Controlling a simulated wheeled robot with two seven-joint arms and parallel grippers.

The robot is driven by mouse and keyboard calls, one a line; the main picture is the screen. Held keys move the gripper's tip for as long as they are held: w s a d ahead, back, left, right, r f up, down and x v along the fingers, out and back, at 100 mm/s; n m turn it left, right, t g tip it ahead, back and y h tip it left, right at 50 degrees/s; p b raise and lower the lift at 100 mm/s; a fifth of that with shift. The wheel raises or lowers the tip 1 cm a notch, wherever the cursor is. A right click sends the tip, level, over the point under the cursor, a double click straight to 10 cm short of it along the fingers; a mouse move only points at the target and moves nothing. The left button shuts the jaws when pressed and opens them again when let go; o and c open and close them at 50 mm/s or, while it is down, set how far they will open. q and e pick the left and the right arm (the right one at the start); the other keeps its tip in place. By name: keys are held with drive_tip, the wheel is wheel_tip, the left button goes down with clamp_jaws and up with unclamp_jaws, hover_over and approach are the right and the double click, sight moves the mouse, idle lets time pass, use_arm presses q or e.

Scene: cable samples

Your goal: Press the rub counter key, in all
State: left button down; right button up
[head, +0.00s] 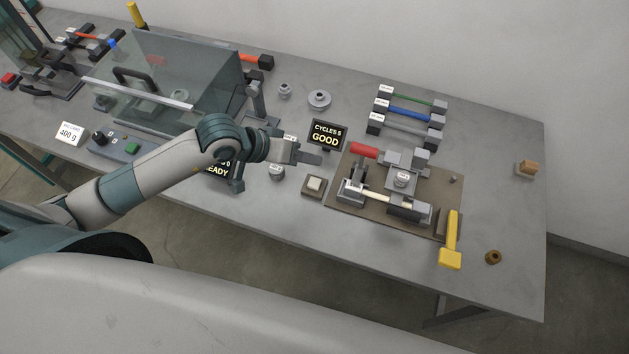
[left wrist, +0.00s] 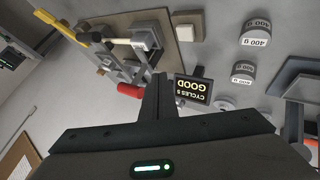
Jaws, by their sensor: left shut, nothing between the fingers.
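The counter key (head: 314,185) is a pale square cap on a dark base, left of the rub fixture's brown board (head: 340,197). In the left wrist view the key (left wrist: 188,24) shows at the top, apart from the fingers. The counter display (head: 326,134) reads "CYCLES 5 GOOD". My left gripper (head: 314,158) is shut and empty, above the table, between display and key in the picture. In the left wrist view the fingers (left wrist: 157,88) point up beside the display (left wrist: 193,90). My right gripper is not in view.
A small weight (head: 277,172) stands left of the key. A glass-covered tester (head: 165,75) is at left. The right table end is mostly clear.

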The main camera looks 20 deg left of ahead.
use_arm(q)
drive_tip(key=b, duration=0.3)
hover_over(310, 184)
wheel_tip(310, 184, down, 6)
drive_tip(key=shift+f, duration=0.1)
drive_tip(key=shift+f+b, duration=0.6)
drive_tip(key=shift+f, duration=0.1)
idle(1.5)
drive_tip(key=shift+f+b, duration=0.4)
drive_tip(key=shift+b, duration=0.4)
drive_tip(key=shift+f+b, duration=0.5)
drive_tip(key=shift+b, duration=0.25)
idle(0.8)
drive_tip(key=shift+r, duration=0.1)
idle(0.4)
drive_tip(key=shift+r, duration=0.85)
drive_tip(key=shift+r+p, duration=0.1)
drive_tip(key=shift+p, duration=0.2)
